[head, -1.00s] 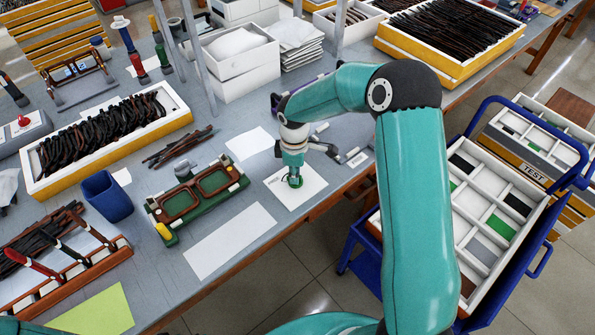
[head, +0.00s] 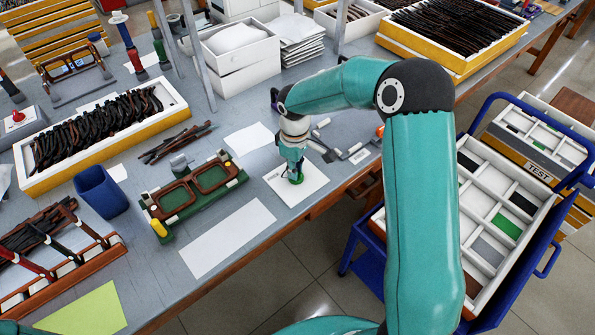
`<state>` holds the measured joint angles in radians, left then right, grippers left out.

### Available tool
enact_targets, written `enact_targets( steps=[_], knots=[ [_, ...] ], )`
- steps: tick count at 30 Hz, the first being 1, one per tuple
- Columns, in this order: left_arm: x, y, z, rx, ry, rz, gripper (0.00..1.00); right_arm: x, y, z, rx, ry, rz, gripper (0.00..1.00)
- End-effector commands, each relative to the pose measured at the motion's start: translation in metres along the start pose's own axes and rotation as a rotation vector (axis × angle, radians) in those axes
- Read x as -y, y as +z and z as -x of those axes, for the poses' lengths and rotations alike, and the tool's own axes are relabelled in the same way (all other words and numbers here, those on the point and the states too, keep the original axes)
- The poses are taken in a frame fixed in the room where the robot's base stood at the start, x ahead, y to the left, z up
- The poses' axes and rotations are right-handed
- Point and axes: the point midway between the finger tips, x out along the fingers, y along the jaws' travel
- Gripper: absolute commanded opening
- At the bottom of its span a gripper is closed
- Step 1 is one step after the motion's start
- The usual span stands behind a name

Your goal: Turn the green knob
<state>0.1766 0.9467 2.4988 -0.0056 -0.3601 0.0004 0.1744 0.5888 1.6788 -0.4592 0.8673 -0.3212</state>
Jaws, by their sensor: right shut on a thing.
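The green knob (head: 296,179) stands on a white square sheet (head: 314,182) near the front edge of the bench. My right gripper (head: 295,172) points down from above and is shut on the knob. The fingers hide part of the knob, and green shows below and beside them. My left gripper is not in view.
A green fixture (head: 214,206) holding a brown eyeglass frame (head: 176,199) lies left of the sheet. Small grey and white parts (head: 336,152) lie close behind the wrist, to the right. A blue cart (head: 355,262) stands right of the bench. A blank paper (head: 228,238) lies in front.

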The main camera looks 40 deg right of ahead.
Motion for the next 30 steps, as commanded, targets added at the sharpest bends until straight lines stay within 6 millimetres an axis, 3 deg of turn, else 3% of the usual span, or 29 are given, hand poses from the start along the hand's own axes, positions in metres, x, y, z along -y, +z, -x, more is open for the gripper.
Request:
enact_targets(
  steps=[12, 30],
  knots=[
    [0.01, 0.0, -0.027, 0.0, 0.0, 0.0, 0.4, -0.003, -0.003, 0.0, -0.011, 0.006, -0.397, 0.0],
    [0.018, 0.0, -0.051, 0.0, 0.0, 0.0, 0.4, -0.004, -0.003, 0.002, -0.016, 0.002, -0.943, 0.0]
  ],
)
